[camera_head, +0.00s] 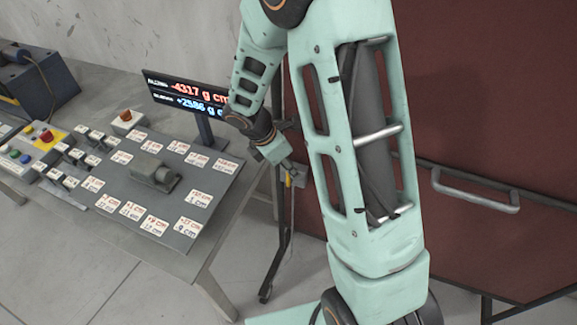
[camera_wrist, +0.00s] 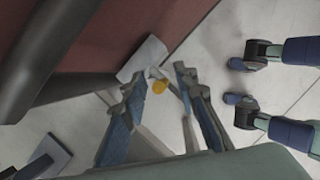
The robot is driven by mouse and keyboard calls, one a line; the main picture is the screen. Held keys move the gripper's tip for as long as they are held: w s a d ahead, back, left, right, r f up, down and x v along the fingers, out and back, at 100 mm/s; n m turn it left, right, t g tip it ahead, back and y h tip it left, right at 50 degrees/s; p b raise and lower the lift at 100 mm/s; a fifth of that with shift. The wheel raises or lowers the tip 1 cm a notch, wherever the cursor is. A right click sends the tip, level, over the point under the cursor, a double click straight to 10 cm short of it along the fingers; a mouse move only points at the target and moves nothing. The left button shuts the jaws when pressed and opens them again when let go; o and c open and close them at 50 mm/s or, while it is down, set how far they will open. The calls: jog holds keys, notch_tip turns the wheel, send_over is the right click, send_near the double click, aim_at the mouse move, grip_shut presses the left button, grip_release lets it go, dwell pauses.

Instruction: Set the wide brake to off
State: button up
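I cannot tell which part is the wide brake; no readable label names it. My gripper (camera_wrist: 160,78) is open in the wrist view, with its two blue-padded fingers apart. A small yellow knob-like part (camera_wrist: 159,87) shows between the fingertips, beside a pale flat plate (camera_wrist: 146,58); I cannot tell whether they touch it. In the head view my gripper (camera_head: 292,175) hangs off the right edge of the grey table (camera_head: 215,250), near a dark stand. A control box with a red button (camera_head: 46,136) and a grey mechanism (camera_head: 155,174) are on the table.
A display (camera_head: 188,98) on a post reads "-4317 g cm" in red and "+2586 g cm" in blue. Many white label cards (camera_head: 154,225) lie on the table. A dark red panel with a metal handle (camera_head: 475,190) stands at right. Bare floor (camera_head: 130,290) shows in front.

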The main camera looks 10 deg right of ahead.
jog(key=shift+c, duration=0.3)
grip_shut()
